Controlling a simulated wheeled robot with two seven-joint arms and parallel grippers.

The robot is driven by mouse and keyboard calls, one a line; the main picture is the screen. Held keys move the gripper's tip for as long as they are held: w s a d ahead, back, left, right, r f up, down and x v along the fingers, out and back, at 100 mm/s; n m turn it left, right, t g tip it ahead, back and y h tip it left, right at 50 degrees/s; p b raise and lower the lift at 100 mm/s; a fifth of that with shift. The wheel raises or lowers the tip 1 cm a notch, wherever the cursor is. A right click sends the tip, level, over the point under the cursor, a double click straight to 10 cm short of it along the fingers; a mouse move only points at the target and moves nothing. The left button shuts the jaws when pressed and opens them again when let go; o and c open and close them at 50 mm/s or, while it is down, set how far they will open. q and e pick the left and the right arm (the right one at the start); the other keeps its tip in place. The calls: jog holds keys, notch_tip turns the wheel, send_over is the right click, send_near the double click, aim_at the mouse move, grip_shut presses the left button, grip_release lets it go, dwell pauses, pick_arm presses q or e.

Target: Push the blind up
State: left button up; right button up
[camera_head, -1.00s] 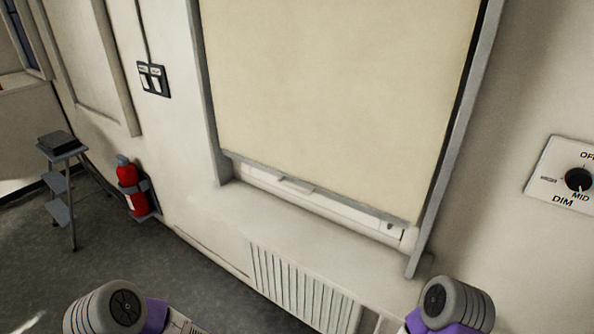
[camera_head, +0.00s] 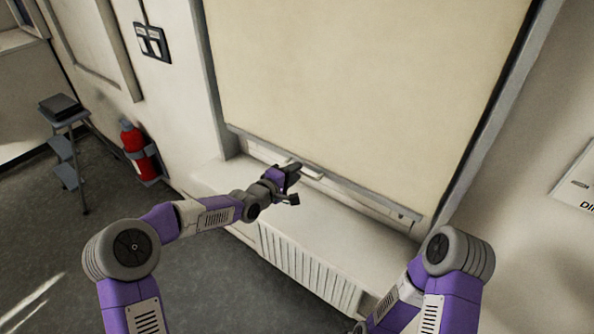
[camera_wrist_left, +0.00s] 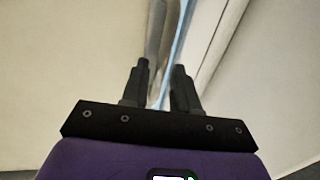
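The blind (camera_head: 360,80) is a large cream panel, lowered over most of the window, with a grey bar (camera_head: 370,192) along its lower edge. A small pale tab (camera_head: 313,171) shows at the middle of that bar. My left gripper (camera_head: 294,184) is open at the bar, just left of the tab. In the left wrist view, the two dark fingers (camera_wrist_left: 162,78) stand apart, with a thin bluish edge running between and beyond them. I cannot tell whether they touch the bar. My right arm is at the lower right; its gripper is out of view.
A white sill (camera_head: 330,212) and a ribbed radiator (camera_head: 300,265) lie below the blind. A red fire extinguisher (camera_head: 135,145) hangs on the wall at left, near a step stool (camera_head: 65,140). A switch panel (camera_head: 153,43) is above it.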

pick_arm(q)
jog(key=shift+x, duration=0.9)
grip_shut()
